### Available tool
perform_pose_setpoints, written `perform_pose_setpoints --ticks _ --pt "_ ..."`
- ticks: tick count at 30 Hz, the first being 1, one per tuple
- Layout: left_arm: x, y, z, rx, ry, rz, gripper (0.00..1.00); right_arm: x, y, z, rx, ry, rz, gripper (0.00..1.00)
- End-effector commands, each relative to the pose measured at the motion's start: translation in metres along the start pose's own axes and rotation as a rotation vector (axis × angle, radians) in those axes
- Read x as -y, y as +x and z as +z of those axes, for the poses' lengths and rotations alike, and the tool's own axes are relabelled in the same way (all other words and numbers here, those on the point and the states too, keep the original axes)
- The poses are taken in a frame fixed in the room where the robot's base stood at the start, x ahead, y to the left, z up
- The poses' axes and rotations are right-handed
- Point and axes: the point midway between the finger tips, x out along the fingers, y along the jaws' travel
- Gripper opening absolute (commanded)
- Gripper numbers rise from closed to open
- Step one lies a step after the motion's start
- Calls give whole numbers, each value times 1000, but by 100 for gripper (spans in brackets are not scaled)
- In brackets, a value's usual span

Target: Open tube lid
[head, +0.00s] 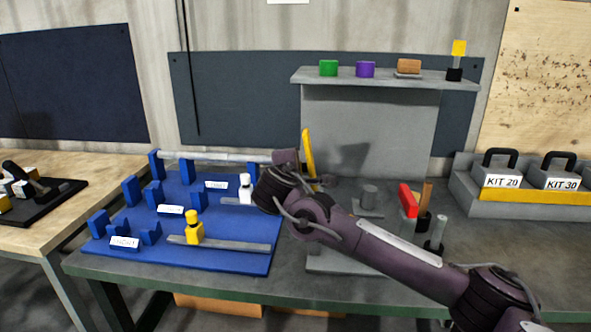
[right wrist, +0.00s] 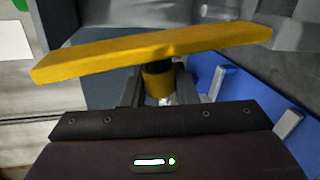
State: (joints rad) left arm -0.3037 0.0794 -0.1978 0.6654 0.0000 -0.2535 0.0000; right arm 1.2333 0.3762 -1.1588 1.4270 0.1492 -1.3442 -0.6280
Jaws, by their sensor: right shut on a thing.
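A long grey tube (head: 215,156) lies level across the blue rack at the back of the bench. A yellow bar handle (head: 308,152) stands near-upright just right of its right end; I cannot tell whether it is the lid. The right wrist view shows the bar (right wrist: 150,52) running across above a short yellow hub (right wrist: 158,82) with a dark neck. My right gripper (right wrist: 158,96) is shut on this hub, one grey finger on each side. In the head view my right gripper (head: 302,172) is partly hidden by its own wrist. My left gripper is out of view.
The blue board (head: 230,262) carries blue supports, grey bars, and yellow (head: 194,230) and white (head: 246,186) pieces. The grey shelf (head: 385,80) behind holds several small coloured parts. A red block (head: 408,200) and grey posts stand right, beyond my arm. Kit boxes (head: 502,181) sit far right.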

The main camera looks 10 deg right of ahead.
Motion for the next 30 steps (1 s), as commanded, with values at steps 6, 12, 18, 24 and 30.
perform_pose_setpoints --ticks 6,12,18,24,30 --pt "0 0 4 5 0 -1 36 0 0 -1 -3 1 1 39" --pt "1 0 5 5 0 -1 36 0 0 0 -2 1 0 47" --pt "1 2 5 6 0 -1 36 0 -4 -1 -2 1 1 47" --pt "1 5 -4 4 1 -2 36 1 -34 -2 -5 2 3 47" --pt "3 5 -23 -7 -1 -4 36 1 -65 -1 -4 0 2 47"
